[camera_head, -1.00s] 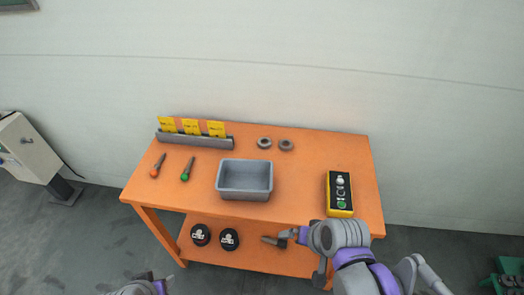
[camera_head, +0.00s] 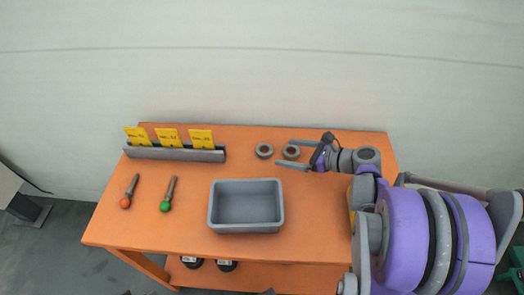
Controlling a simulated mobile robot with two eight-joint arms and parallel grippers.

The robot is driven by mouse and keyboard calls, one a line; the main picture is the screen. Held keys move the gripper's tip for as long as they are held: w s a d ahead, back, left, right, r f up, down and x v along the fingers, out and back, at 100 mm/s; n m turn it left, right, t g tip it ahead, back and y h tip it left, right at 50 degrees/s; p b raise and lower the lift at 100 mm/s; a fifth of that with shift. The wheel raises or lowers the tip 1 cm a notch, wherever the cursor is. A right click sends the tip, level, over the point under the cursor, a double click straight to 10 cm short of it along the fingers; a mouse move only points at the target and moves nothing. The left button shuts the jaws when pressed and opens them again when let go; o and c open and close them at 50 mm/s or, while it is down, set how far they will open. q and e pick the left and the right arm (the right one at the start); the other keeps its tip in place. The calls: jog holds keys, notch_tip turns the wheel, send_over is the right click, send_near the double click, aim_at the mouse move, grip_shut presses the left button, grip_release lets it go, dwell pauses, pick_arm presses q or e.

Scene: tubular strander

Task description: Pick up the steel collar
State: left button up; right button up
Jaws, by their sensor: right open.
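Two small grey ring-shaped collars lie near the back of the orange table, the left collar (camera_head: 264,151) and the right collar (camera_head: 291,152). I cannot tell by looks which one is the steel collar. My right gripper (camera_head: 284,153) reaches in from the right, open, its two fingers pointing left. The right collar shows between the fingers, one on its far side and one on its near side. Whether they touch it I cannot tell. The left collar lies clear, just left of the fingertips. My left gripper does not show clearly.
A grey bin (camera_head: 246,228) stands at the table's front middle. A grey rack (camera_head: 175,153) with yellow cards is at the back left. A red-tipped tool (camera_head: 129,191) and a green-tipped tool (camera_head: 168,194) lie at left. My right arm mostly hides a yellow box.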

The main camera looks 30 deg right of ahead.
aim_at(260, 149)
jog(key=x, duration=0.7)
jog(key=shift+s+a+f+b, duration=0.1)
jog(key=shift+s+a+b, duration=0.1)
jog(key=shift+b, duration=0.15)
grip_shut()
